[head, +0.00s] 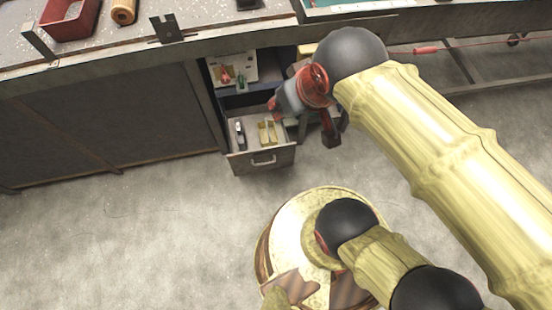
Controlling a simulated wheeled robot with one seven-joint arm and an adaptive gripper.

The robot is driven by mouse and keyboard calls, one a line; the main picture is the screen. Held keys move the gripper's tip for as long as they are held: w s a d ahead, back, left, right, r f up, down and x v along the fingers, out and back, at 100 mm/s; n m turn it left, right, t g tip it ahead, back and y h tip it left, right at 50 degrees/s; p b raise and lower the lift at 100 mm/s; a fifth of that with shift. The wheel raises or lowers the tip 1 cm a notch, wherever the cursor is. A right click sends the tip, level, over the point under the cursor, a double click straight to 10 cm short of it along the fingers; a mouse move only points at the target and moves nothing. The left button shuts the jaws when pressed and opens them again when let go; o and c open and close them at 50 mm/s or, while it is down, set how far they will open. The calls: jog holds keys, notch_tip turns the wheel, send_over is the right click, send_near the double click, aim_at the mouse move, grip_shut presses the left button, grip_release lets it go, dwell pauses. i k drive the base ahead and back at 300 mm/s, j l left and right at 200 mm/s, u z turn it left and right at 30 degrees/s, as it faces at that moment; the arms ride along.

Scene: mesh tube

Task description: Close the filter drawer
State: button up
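A grey drawer (262,163) with a metal handle is pulled out of the cabinet under the workbench, near the picture's middle. Small light and dark items lie inside it. I take it for the filter drawer; I see no label.
Above the drawer, the cabinet has a compartment (232,72) with red and green tools on a light board. The workbench (130,48) overhangs it, with a red bin (70,18) on top. A dark panel (115,115) stands left. The floor (130,235) in front is clear.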

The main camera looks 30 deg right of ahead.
aim_at(256, 160)
jog(key=k, duration=0.1)
jog(key=l+u, duration=0.25)
jog(key=u, duration=0.15)
jog(key=k+l+u, duration=0.1)
jog(key=l+u, duration=0.15)
jog(key=u, duration=0.15)
jog(key=l+u, duration=0.25)
jog(key=u, duration=0.2)
jog(key=k+j, duration=0.05)
